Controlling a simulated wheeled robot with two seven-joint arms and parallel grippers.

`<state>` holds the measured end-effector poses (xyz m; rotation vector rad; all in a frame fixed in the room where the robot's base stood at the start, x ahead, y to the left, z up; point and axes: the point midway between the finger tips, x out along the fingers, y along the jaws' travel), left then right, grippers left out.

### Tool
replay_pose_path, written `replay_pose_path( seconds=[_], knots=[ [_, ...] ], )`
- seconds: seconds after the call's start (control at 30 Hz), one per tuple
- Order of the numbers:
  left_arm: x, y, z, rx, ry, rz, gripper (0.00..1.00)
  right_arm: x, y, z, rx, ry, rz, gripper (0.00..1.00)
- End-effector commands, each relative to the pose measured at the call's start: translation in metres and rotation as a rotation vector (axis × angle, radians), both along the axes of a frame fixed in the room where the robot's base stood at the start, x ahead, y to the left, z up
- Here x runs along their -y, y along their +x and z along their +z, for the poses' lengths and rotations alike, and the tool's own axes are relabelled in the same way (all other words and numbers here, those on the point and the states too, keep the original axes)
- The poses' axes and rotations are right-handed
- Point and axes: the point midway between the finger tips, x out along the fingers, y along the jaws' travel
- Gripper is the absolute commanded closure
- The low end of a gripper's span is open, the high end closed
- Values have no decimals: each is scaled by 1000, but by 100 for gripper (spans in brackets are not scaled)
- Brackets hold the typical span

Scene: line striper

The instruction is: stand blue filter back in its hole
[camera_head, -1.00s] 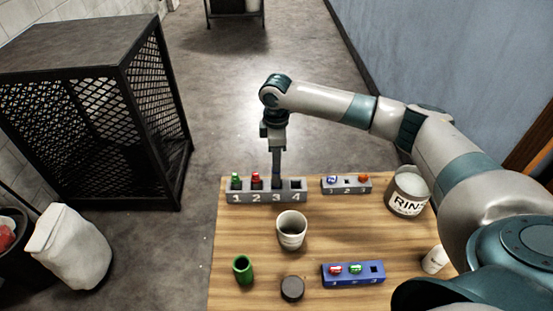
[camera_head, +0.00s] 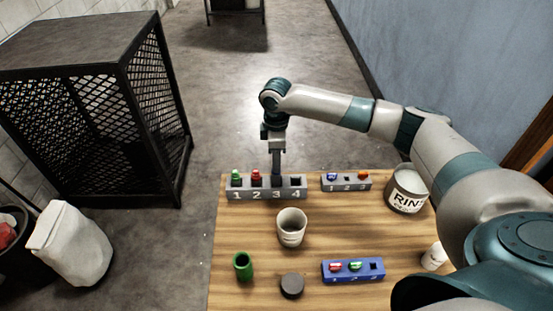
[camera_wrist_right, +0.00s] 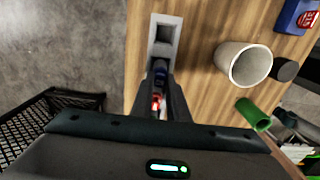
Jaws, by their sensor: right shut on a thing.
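My right gripper (camera_head: 277,180) points down at hole 3 of the grey block numbered 1 to 4 (camera_head: 240,196). In the right wrist view the right gripper (camera_wrist_right: 160,80) is shut on the blue filter (camera_wrist_right: 160,74), which shows between the fingers at the block (camera_wrist_right: 164,24). The fingers hide the filter in the head view, and I cannot tell how deep it sits. A green filter (camera_head: 236,177) stands in hole 1 and a red filter (camera_head: 256,177) in hole 2. Hole 4 (camera_head: 296,182) is empty. My left gripper is not in view.
A smaller grey rack (camera_head: 346,187), a rinse can (camera_head: 407,192), a cream cup (camera_head: 291,229), a green tube (camera_head: 243,267), a dark round lid (camera_head: 292,286) and a blue rack (camera_head: 352,280) stand on the wooden table (camera_head: 235,220). A black mesh cage (camera_head: 100,100) stands left.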

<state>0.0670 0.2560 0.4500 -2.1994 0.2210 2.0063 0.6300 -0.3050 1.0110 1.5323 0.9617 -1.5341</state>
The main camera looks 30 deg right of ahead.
Motion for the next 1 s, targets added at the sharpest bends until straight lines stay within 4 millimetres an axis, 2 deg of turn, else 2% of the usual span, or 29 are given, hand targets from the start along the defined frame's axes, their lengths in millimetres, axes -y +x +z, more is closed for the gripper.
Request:
replay_pose_path(
  seconds=[0.53,1.0],
  knots=[
    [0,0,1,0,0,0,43,0,0,-11,0,0,0,100],
    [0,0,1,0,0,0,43,0,0,-11,0,0,0,100]
  ],
)
